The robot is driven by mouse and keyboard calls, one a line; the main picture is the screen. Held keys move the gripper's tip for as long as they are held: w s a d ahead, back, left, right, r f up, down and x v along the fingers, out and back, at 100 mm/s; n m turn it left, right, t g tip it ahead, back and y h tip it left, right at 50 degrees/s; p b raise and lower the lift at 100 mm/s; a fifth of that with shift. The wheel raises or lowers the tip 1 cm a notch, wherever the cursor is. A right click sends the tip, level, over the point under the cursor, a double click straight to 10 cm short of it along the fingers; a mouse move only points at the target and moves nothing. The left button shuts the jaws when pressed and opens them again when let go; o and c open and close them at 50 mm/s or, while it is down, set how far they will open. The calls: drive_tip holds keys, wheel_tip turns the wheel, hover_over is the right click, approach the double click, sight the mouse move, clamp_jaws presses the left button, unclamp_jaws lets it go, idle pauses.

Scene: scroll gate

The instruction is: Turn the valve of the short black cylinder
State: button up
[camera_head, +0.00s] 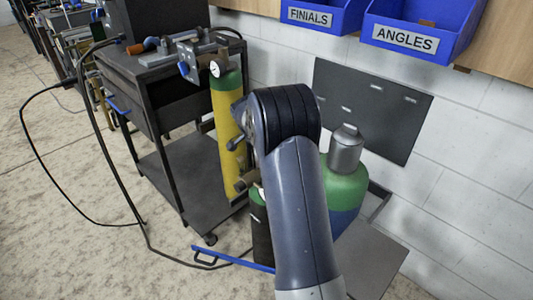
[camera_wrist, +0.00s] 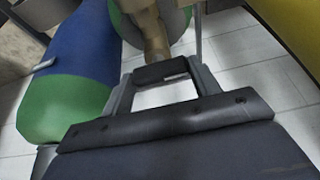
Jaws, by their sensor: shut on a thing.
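The short black cylinder (camera_head: 261,235) stands low behind my arm in the head view, with a green top and a brass valve (camera_head: 246,181) above it. My arm hides part of it. In the wrist view its brass valve (camera_wrist: 153,32) is at top centre, with part of the cylinder's green and dark body (camera_wrist: 180,22) behind. My gripper (camera_wrist: 161,72) is at the valve and shut on it; the exact contact is partly hidden by the dark fingers. The head view does not show the fingertips, as the arm covers them.
A tall yellow cylinder (camera_head: 228,130) with a green top stands left of it. A green and blue cylinder (camera_head: 345,187) with a grey cap stands close right, also in the wrist view (camera_wrist: 75,75). A dark cart (camera_head: 130,70) is at left. A blue-handled bar (camera_head: 233,259) lies low in front.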

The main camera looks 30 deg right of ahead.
idle(0.4)
drive_tip(key=o, duration=1)
drive_tip(key=shift+r, duration=0.1)
drive_tip(key=p+v, duration=0.2)
drive_tip(key=v, duration=0.8)
drive_tip(key=shift+r, duration=0.3)
drive_tip(key=shift+a, duration=0.15)
drive_tip(key=b+x, duration=0.2)
drive_tip(key=x, duration=0.8)
drive_tip(key=shift+f, duration=0.4)
